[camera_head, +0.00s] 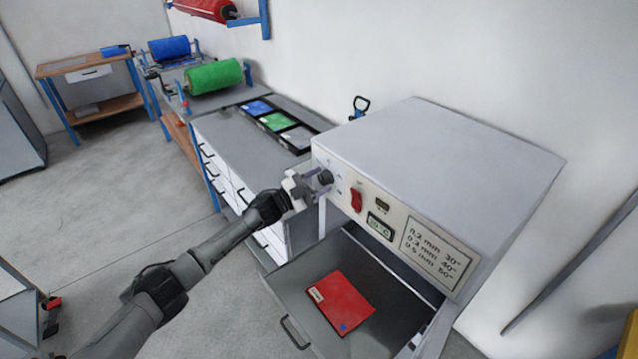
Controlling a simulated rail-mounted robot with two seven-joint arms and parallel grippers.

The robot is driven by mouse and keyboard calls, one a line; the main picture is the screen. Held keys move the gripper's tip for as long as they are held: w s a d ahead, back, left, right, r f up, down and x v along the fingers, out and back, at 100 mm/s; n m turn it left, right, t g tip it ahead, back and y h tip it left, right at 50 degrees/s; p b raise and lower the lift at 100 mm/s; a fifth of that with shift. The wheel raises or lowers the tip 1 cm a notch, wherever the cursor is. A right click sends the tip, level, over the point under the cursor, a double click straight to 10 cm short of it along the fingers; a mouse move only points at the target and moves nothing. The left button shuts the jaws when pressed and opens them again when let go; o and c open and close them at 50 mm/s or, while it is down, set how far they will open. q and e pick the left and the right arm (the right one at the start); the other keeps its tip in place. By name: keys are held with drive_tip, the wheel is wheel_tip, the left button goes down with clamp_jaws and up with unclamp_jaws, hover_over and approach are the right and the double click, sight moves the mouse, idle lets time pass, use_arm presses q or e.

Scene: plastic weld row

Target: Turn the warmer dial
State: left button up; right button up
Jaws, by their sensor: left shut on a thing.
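The warmer (450,150) is a large light-grey box at the right, with a control panel on its front face. Its dark round dial (325,177) sits at the panel's upper left end. My left gripper (318,180) reaches in from the left and is shut on the dial, its fingers on either side of the knob. The dial's exact pointer angle is too small to read. To the right of the dial are a red switch (356,200) and a small display (380,227). My right gripper is not in view.
Below the panel an open drawer (285,290) holds a red sheet packet (340,303). A printed time chart (438,254) is on the panel. A counter (225,140) with blue, green and grey packs runs behind. Rolls stand farther back.

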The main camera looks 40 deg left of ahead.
use_arm(q)
drive_tip(key=shift+a+r+m+g+h, duration=0.15)
drive_tip(key=shift+m+g, duration=0.3)
drive_tip(key=shift+m, duration=0.8)
drive_tip(key=shift+d+f+m+g+h, duration=0.15)
drive_tip(key=shift+m+g, duration=0.3)
drive_tip(key=shift+m, duration=0.8)
drive_tip(key=shift+a+r, duration=0.1)
drive_tip(key=o, duration=0.9)
drive_tip(key=shift+o, duration=0.2)
drive_tip(key=p+v, duration=0.1)
drive_tip(key=v, duration=1.2)
drive_tip(key=shift+s+a, duration=0.25)
